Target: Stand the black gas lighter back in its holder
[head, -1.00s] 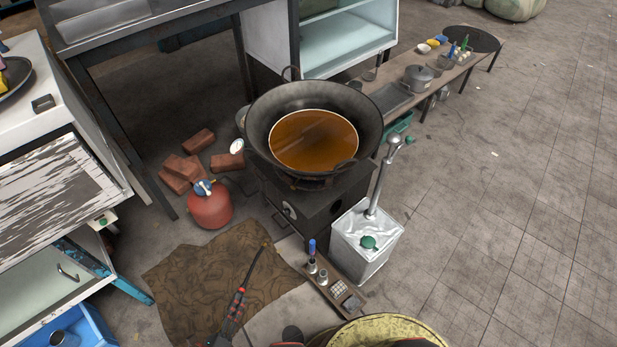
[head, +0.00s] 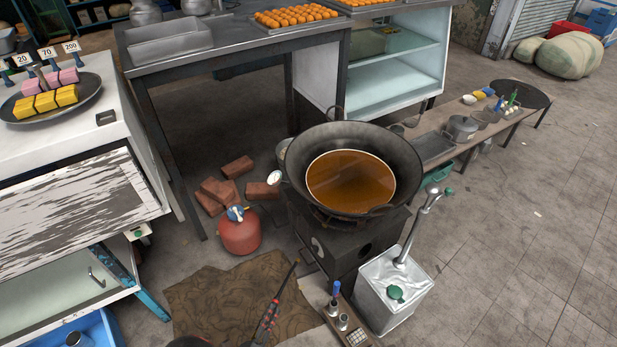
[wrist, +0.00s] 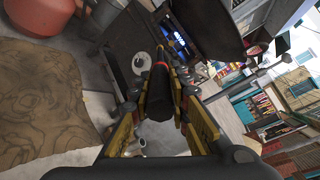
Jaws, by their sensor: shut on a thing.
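The black gas lighter (wrist: 160,88) is between the fingers of my gripper (wrist: 160,98) in the wrist view. It has a dark round body with a red ring, and my gripper is shut on it. In the head view the lighter (head: 287,288) is a long thin black shape, slanted over the brown mat, its tip up and to the right. One cup (head: 343,322) looks empty; another holds a blue-handled tool (head: 336,291). The lighter is apart from the cups.
A square metal tin (head: 392,300) with a pump stands right of the board. Behind are the black stove (head: 350,250) and a wok of oil (head: 350,182). A red gas cylinder (head: 240,236) stands by the mat (head: 210,300).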

